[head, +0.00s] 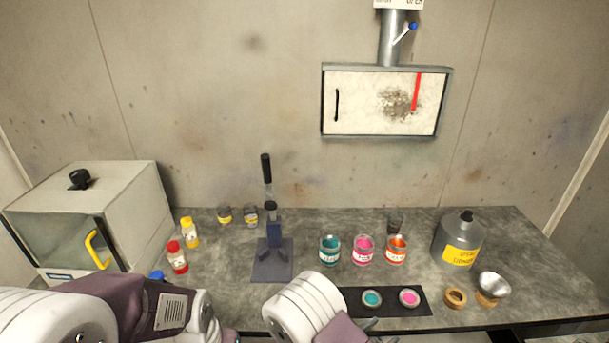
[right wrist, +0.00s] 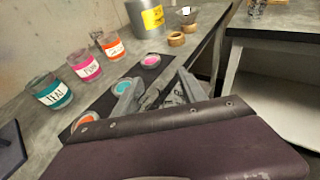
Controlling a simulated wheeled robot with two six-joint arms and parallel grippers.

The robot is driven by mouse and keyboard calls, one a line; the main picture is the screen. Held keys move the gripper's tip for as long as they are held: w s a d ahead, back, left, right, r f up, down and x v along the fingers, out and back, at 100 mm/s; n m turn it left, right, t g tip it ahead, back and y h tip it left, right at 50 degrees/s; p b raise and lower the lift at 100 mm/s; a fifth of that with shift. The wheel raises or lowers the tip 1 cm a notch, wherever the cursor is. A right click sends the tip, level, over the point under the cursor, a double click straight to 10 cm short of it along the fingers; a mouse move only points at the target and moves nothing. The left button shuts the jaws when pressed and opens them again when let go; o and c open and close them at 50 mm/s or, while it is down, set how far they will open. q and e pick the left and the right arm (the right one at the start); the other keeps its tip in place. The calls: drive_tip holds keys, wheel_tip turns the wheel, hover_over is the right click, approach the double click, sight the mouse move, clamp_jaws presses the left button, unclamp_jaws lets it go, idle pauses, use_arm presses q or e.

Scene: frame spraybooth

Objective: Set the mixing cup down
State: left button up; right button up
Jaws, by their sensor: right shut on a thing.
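My right gripper (right wrist: 156,92) is shut in the right wrist view, with its two grey fingers angled toward each other over the front of the bench. A small greyish, see-through thing (right wrist: 150,99) shows between the fingers. It looks like the mixing cup, but its outline is mostly hidden. In the head view my right arm covers most of this gripper and what it holds. My left arm comes in at the lower left of the head view, and its fingers cannot be made out.
Teal (head: 330,251), pink (head: 363,250) and orange (head: 396,250) paint cups stand behind a black mat (head: 424,309) with coloured discs. A grey can (head: 459,238), wooden ring (head: 455,298) and metal funnel (head: 494,286) are right. A lever press (head: 272,260) stands left of the cups.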

wheel_tip(320, 180, down, 8)
drive_tip(key=b, duration=0.6)
drive_tip(key=shift+r, duration=0.25)
drive_tip(key=shift+w+r, duration=0.1)
